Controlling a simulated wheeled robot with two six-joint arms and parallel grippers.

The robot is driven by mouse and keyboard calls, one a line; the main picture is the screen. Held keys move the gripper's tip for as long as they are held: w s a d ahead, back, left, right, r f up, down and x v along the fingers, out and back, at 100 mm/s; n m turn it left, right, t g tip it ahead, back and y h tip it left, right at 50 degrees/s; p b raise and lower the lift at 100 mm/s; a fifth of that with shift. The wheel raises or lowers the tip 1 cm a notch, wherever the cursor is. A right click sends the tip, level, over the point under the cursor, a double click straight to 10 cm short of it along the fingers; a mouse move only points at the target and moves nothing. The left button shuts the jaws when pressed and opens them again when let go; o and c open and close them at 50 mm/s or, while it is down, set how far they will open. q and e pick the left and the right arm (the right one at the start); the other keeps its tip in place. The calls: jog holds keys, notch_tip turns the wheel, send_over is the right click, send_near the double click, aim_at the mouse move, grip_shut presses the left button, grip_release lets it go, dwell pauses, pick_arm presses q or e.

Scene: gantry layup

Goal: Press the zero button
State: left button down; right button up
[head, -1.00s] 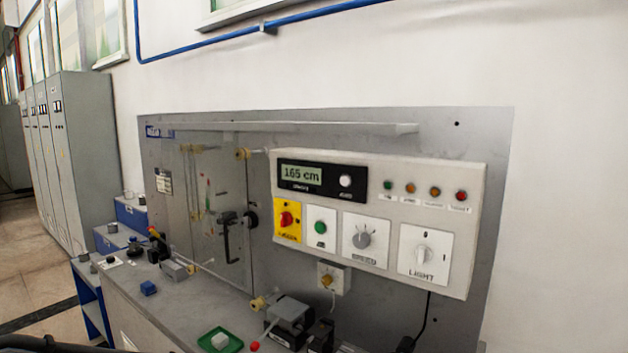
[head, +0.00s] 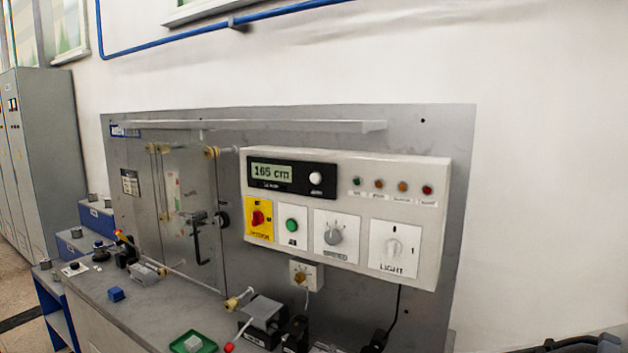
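A white round button (head: 316,178) sits right of the display (head: 271,173) on the black strip of the control box (head: 435,200). The small label under it is too blurred to read surely; it seems to be the zero button. The display reads 165 cm. Nothing touches the button. Neither gripper can be made out; only a dark part, probably of my arm, shows at the bottom right corner.
Below the display are a red knob on yellow (head: 258,218), a green button (head: 292,225), a speed knob (head: 333,234) and a light switch (head: 393,247). A shelf (head: 250,126) runs above. The bench below holds a green tray (head: 207,346) and small devices.

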grip_shut()
dwell(1.4)
